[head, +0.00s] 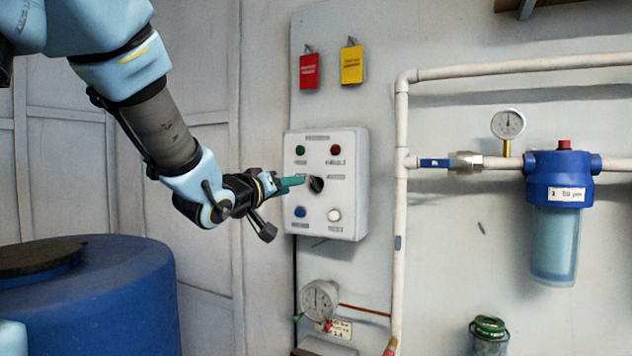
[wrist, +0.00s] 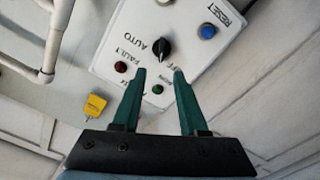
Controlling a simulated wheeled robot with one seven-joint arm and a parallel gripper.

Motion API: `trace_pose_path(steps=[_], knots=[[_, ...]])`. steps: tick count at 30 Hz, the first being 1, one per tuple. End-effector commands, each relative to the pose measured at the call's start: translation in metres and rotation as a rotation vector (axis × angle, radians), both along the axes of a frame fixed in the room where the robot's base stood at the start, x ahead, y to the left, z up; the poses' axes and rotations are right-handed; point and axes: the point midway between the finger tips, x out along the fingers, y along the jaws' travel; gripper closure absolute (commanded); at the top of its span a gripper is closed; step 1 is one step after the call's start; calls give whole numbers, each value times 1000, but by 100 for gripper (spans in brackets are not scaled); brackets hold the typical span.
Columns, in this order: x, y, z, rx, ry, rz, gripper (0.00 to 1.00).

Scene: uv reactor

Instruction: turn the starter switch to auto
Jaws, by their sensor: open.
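The starter switch is a black rotary knob (head: 316,185) in the middle of a white control box (head: 350,150) on the wall. In the wrist view the knob (wrist: 161,48) sits just beyond my fingertips, with the word AUTO beside it. Its exact pointing direction is hard to tell. My gripper (head: 300,181) reaches the box from the left in the head view. Its green fingers (wrist: 159,72) are open and empty, with the knob ahead of the gap between them. I cannot tell whether a fingertip touches the knob.
The box also has green, red, blue and white buttons or lamps. Red (head: 309,71) and yellow (head: 352,65) tags hang above it.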

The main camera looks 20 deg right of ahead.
Motion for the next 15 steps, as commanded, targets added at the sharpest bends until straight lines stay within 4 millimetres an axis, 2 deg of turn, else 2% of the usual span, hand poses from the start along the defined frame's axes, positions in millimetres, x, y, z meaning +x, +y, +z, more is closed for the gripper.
trace_pose_path(steps=[9,15], knots=[[36,-44,1,3,4,2,57],[54,-66,1,4,3,3,57]])
